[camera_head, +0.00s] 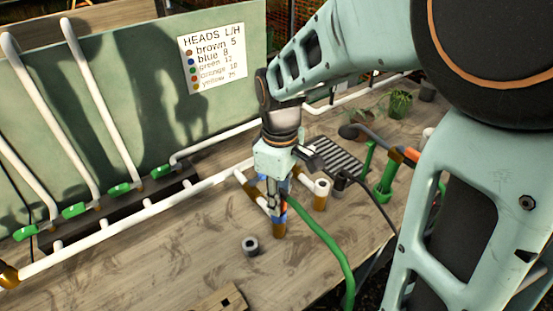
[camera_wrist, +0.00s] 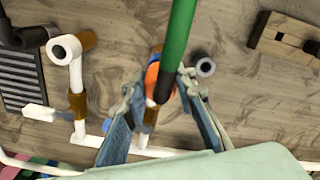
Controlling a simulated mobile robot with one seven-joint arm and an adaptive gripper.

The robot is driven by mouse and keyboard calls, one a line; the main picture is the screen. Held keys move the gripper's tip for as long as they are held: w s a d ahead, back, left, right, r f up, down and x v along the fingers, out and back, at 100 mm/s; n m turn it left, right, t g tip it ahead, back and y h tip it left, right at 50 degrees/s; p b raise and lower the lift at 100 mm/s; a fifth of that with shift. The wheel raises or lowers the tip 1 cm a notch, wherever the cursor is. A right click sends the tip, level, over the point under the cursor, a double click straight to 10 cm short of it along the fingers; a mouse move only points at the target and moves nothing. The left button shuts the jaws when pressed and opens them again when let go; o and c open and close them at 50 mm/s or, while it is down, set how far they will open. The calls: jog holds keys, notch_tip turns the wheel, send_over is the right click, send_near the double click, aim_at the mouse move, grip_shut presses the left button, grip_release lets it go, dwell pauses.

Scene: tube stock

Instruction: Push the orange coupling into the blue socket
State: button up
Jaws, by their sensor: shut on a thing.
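The orange coupling (camera_head: 284,206) is on the end of a green hose (camera_head: 335,255). My gripper (camera_head: 277,200) points down and is shut on the coupling. In the wrist view the coupling (camera_wrist: 152,78) shows between the two fingers of my gripper (camera_wrist: 161,80), with the green hose (camera_wrist: 180,40) crossing in front. The blue socket (camera_head: 280,217) sits on top of an upright brown pipe piece (camera_head: 279,231), right below the coupling. A bit of the blue socket (camera_wrist: 150,115) shows past the coupling. I cannot tell whether the coupling is inside the socket.
White pipework with a white-capped riser (camera_head: 322,187) stands just right of my gripper. A grey ring (camera_head: 250,245) lies on the bench at front left. A wooden block (camera_wrist: 285,38) lies at upper right in the wrist view. A green sign board (camera_head: 130,90) stands behind.

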jog(key=shift+f+b, duration=0.35)
jog(key=shift+f, duration=0.2)
dwell(0.8)
jog(key=o, duration=1.2)
jog(key=shift+r, duration=0.1)
